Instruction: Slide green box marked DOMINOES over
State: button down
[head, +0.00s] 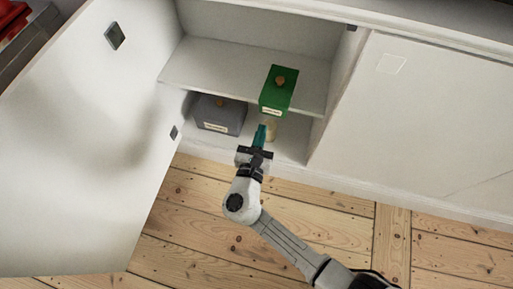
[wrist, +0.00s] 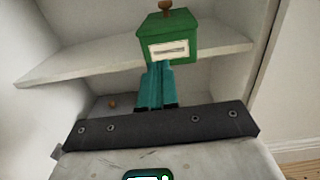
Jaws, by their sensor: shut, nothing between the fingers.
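The green box (head: 278,90) with a brown knob and a pale label sits on the upper shelf of an open white cabinet, near the shelf's front edge. It also shows in the wrist view (wrist: 167,40), where its label is too small to read. My gripper (head: 261,130) has teal fingers, shut with nothing between them. In the head view the fingertips are just below and in front of the box. In the wrist view the fingertips (wrist: 158,66) overlap the lower edge of the box's front. I cannot tell whether they touch it.
A grey box (head: 220,114) with a knob and label stands on the cabinet's lower level, left of my gripper. The open cabinet door (head: 80,150) is at left. The shelf (head: 215,70) is clear left of the green box.

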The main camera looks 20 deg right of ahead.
aim_at(268, 109)
jog(key=b+x, duration=0.1)
jog(key=x, duration=0.4)
jog(key=shift+w+d, duration=0.25)
jog(key=shift+w+d, duration=0.1)
jog(key=shift+w, duration=0.1)
jog(key=b+x, duration=0.1)
jog(key=x, duration=0.5)
jog(key=shift+w+d, duration=0.15)
jog(key=shift+s+a, duration=0.35)
jog(key=shift+s, duration=0.1)
jog(key=p+v, duration=0.2)
jog(key=v, duration=1.1)
